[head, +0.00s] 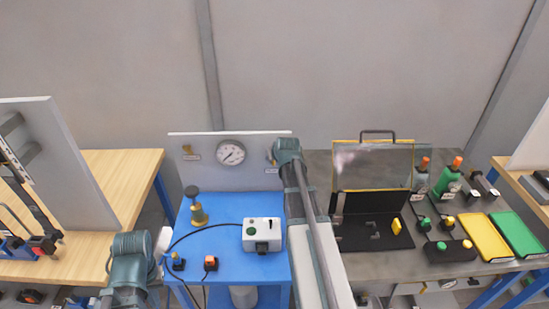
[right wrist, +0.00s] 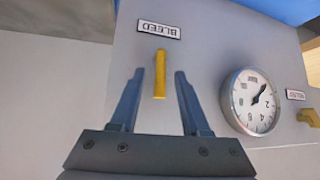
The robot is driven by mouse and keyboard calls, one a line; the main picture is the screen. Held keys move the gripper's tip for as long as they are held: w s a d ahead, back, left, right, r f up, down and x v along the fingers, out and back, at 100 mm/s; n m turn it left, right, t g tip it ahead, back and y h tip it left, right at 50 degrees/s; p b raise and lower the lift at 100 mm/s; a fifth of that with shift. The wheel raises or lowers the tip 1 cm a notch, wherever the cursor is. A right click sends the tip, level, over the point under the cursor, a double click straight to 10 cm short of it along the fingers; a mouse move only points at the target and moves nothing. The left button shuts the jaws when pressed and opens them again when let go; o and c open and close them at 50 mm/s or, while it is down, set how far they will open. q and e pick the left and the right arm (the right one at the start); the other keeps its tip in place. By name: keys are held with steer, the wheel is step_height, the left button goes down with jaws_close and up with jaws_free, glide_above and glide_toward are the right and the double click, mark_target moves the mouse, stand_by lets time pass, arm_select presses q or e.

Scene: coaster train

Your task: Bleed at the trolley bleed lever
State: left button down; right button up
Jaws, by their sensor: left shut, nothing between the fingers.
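The yellow bleed lever (right wrist: 160,74) points along the grey panel, below a BLEED label (right wrist: 158,30) that appears upside down in the right wrist view. My right gripper (right wrist: 159,76) is open, with one finger on either side of the lever; I cannot tell whether either touches it. In the head view the lever end (head: 271,155) is mostly hidden by my right arm, at the right of the trolley panel (head: 205,177). My left gripper (head: 163,242) is shut and empty near the left edge of the blue trolley (head: 212,232).
A round gauge (head: 231,152) sits mid-panel, with another yellow lever (head: 187,150) left of it. On the trolley stand a brass valve (head: 198,214) and a white box (head: 262,235) with a black cable. A grey bench (head: 395,264) with an open case stands to the right.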

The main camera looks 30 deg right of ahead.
steer(key=p+v, duration=0.9)
steer(key=v, duration=0.4)
steer(key=shift+s+r+p, duration=0.2)
steer(key=shift+r+p, duration=0.1)
steer(key=shift+p, duration=0.05)
steer(key=s+a+f+n+g+y+b, duration=0.1)
steer(key=a+f+n+g+y+b, duration=0.15)
steer(key=a+f, duration=0.6)
steer(key=s+a+f+n+g+y+b, duration=0.1)
steer(key=s+a+f+n+g+b, duration=0.2)
steer(key=a, duration=1)
steer(key=s+a+f+n+g+h+b, duration=0.1)
steer(key=s+a+f+b, duration=0.2)
steer(key=s+a, duration=0.3)
steer(key=s+a+f+n+g+h+b, duration=0.1)
steer(key=s+a+f+b, duration=0.3)
steer(key=a, duration=0.6)
steer(key=shift+s+f+g, duration=0.4)
steer(key=shift+s+g, duration=0.35)
steer(key=shift+s, duration=0.3)
